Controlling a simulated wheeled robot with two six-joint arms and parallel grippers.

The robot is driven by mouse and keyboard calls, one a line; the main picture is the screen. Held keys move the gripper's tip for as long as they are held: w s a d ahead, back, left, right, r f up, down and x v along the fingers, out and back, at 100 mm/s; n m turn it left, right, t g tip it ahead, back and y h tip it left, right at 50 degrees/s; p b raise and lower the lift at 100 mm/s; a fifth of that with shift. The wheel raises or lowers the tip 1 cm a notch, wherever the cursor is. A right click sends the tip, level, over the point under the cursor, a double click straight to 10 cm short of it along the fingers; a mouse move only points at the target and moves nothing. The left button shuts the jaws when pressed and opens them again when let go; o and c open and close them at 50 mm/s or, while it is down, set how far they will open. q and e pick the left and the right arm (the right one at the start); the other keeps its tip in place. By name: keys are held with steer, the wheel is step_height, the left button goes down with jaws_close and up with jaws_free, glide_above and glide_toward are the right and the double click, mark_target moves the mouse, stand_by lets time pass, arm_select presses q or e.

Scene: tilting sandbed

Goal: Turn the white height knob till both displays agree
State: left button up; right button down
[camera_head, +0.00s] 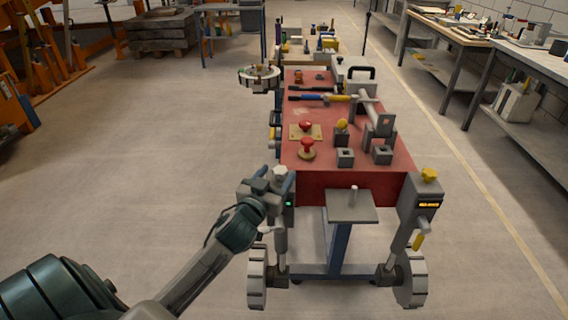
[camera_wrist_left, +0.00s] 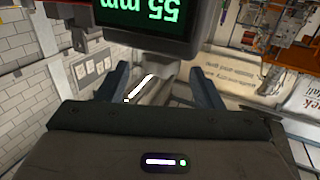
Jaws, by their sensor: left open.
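The white height knob (camera_head: 280,171) tops the left post of the red table, at its near left corner. My left gripper (camera_head: 276,181) is at this post, its blue fingers open on either side of the knob; contact cannot be told. In the left wrist view, its two fingers (camera_wrist_left: 160,82) stand apart, with a grey part between them. The left display (camera_wrist_left: 143,22) shows upside down there in green, reading 55 mm. The right display (camera_head: 429,205) glows amber on the right post, too small to read, below a yellow knob (camera_head: 429,174). My right gripper is out of view.
The red tabletop (camera_head: 292,160) carries red mushroom-shaped knobs, grey square blocks, and tools. A small grey shelf (camera_head: 345,208) juts out at the front. Wheels (camera_head: 257,277) sit below both posts. Workbenches (camera_head: 535,65) line the right. The floor at left is clear.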

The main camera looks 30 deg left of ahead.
mark_target(283, 166)
arm_select(q)
steer(key=w, duration=0.5)
steer(key=shift+a+p, duration=0.35)
steer(key=shift+a, duration=0.05)
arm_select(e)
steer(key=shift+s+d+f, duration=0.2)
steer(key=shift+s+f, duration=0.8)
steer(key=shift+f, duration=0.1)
arm_select(q)
steer(key=shift+s, duration=0.1)
steer(key=c, duration=1)
